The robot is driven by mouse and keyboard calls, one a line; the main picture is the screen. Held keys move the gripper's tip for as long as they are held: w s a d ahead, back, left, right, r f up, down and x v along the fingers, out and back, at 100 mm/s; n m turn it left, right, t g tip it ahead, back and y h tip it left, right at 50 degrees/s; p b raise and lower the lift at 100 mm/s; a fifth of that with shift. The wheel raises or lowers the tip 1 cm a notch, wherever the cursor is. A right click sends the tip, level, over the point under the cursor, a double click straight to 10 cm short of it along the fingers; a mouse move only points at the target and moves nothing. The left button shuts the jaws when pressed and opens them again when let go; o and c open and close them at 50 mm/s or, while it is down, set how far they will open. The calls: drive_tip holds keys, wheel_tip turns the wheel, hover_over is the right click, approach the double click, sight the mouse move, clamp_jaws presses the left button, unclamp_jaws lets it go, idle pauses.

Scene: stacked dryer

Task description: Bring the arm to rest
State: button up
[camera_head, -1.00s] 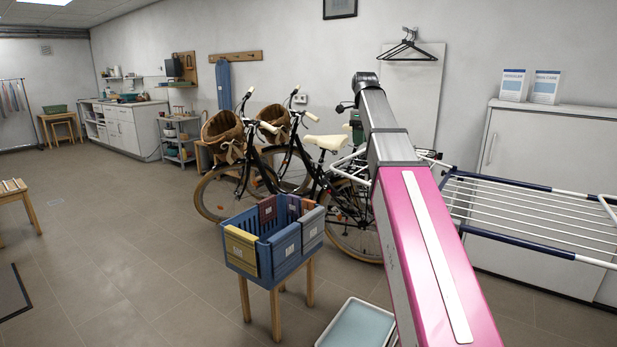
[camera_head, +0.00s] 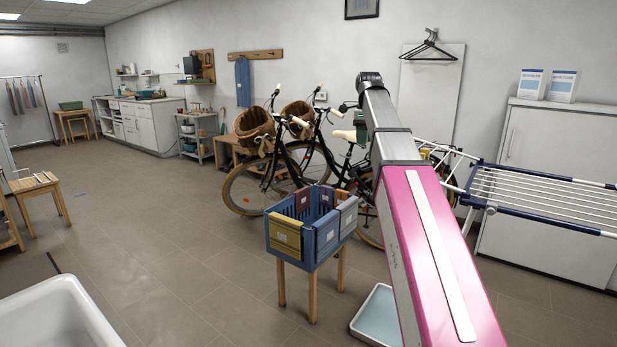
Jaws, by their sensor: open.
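My arm (camera_head: 430,235) stretches from the bottom right of the head view up toward the middle, with a pink section near me and a grey section beyond. Its dark far end (camera_head: 369,80) shows in front of the wall and the bicycles. No gripper fingers can be made out; they are hidden behind the arm or too small to tell. I see nothing held.
A blue crate (camera_head: 317,243) with cloths over its rim stands on a wooden stool left of my arm. Bicycles (camera_head: 270,185) stand behind it. A drying rack (camera_head: 545,197) is on the right. A white basin (camera_head: 55,318) is at bottom left. Open floor lies left of the crate.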

drive_tip(key=s+f+n, duration=0.3)
drive_tip(key=f+n, duration=0.3)
drive_tip(key=f, duration=0.9)
drive_tip(key=s+f+n, duration=0.3)
drive_tip(key=f+n, duration=0.3)
drive_tip(key=f, duration=0.9)
drive_tip(key=s+f+n, duration=0.6)
drive_tip(key=s+f, duration=0.1)
drive_tip(key=f, duration=0.3)
drive_tip(key=s+f+n, duration=0.7)
drive_tip(key=s+f, duration=0.1)
drive_tip(key=f, duration=0.3)
drive_tip(key=shift+d+f, duration=0.15)
drive_tip(key=shift+d, duration=0.05)
